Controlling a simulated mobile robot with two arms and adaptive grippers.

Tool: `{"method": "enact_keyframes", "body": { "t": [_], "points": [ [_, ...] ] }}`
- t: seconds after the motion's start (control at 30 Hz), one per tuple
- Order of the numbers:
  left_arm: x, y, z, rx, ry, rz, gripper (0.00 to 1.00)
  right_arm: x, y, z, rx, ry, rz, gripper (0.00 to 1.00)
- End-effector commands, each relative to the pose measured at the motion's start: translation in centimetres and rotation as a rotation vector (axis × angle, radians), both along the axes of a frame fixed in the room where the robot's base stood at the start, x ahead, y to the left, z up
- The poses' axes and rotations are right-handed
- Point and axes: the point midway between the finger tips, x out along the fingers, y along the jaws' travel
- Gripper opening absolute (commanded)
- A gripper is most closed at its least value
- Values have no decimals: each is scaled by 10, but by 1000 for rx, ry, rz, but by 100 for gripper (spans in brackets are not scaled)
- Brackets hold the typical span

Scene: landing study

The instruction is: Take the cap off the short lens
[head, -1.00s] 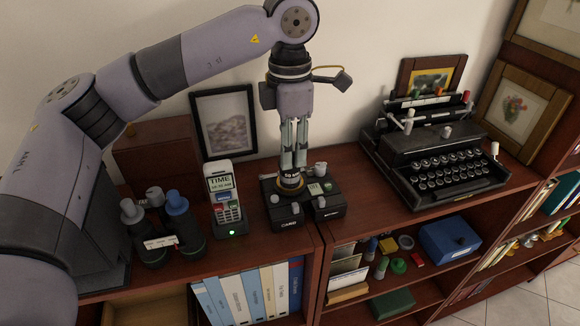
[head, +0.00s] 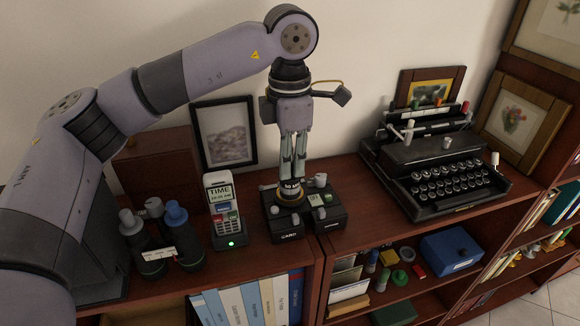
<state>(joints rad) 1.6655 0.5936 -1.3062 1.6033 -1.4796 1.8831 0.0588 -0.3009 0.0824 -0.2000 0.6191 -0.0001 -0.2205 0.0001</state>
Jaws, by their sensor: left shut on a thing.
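The short lens (head: 289,198) stands upright on a black camera-like body on the shelf top, with a gold-brown ring showing low on it. Its dark cap (head: 291,186), with small pale lettering that seems to read 50, sits at the top. My left gripper (head: 292,178) points straight down from above, its two pale fingers shut on the cap. The cap is over the ring; I cannot tell whether there is a gap between them. My right gripper is not in view.
A typewriter (head: 440,170) stands to the right, with free shelf top (head: 355,190) between. A framed picture (head: 224,135) leans against the wall behind.

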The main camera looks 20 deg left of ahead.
Motion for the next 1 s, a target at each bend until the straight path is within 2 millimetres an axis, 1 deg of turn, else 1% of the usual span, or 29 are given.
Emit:
{"method": "enact_keyframes", "body": {
  "t": [0.17,0.53,1.0],
  "points": [
    [-1,0,-2,1,7,-2,0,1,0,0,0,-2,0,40],
    [-1,0,3,1,4,-2,0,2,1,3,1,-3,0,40],
    [0,-1,26,0,2,-2,0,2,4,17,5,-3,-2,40]
  ]
}}
